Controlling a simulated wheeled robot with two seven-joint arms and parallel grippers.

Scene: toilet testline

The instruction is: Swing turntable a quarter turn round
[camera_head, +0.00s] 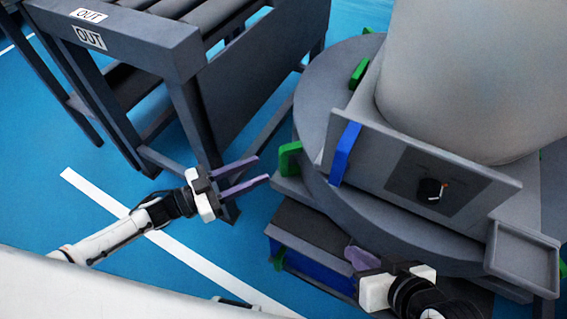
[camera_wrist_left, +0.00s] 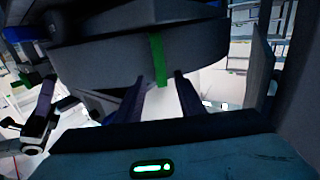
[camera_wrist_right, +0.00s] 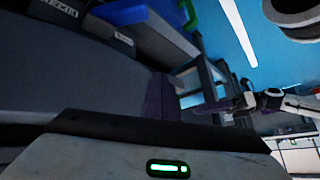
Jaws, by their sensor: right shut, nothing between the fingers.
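The turntable is a thick dark grey disc (camera_head: 312,105) at the right of the head view, carrying a large pale rounded body (camera_head: 470,75). A green tab (camera_head: 290,158) stands at its left rim; a green tab (camera_wrist_left: 158,60) also shows ahead of the fingers in the left wrist view. My left gripper (camera_head: 238,174) is open and empty, left of that tab and apart from it, its fingers pointing towards it. My right gripper (camera_head: 362,258) is shut and empty, low by the turntable's front side; whether it touches the rim is unclear. Its fingers (camera_wrist_right: 160,98) show in the right wrist view.
A panel with a black knob (camera_head: 430,190) and a blue tab (camera_head: 345,153) stands on the turntable. A small tray (camera_head: 522,258) juts out at right. A grey roller stand marked OUT (camera_head: 135,40) is behind my left arm. Blue floor at lower left is free.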

